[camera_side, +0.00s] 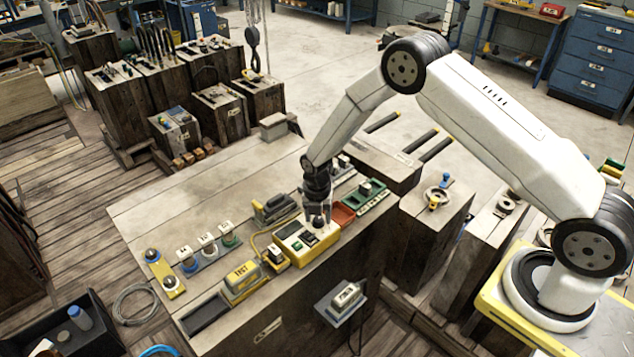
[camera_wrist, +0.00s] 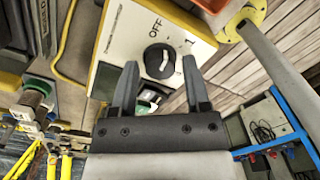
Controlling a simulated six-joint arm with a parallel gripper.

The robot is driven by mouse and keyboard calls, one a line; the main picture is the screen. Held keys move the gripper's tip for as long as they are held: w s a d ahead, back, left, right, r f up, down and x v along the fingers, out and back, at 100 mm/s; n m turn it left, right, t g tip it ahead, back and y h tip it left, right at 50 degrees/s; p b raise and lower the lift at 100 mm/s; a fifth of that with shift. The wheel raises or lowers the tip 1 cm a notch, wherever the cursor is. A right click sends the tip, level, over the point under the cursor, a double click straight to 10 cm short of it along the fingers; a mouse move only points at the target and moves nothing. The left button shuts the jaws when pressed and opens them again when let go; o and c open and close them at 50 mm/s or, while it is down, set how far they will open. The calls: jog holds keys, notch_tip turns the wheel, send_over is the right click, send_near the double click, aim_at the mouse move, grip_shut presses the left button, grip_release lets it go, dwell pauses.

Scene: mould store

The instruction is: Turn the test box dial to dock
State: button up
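The test box (camera_side: 305,243) is a yellow-sided box with a pale top, standing near the front edge of the wooden bench. In the wrist view its pale face (camera_wrist: 122,42) carries a round black dial (camera_wrist: 159,60) with a light mark on it. The words OFF and a 1 are printed beside the dial; no dock marking is legible. My gripper (camera_side: 318,218) is over the right part of the box. In the wrist view my gripper (camera_wrist: 160,66) is open, with one finger on each side of the dial. Contact with the dial cannot be told.
A yellow piece labelled TEST (camera_side: 243,278) stands left of the box, with a yellow cable nearby. A red tray (camera_side: 343,215) and a green holder (camera_side: 367,197) lie to its right. Capped round pieces (camera_side: 208,247) stand farther left. The bench's back left is clear.

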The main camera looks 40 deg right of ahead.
grip_shut()
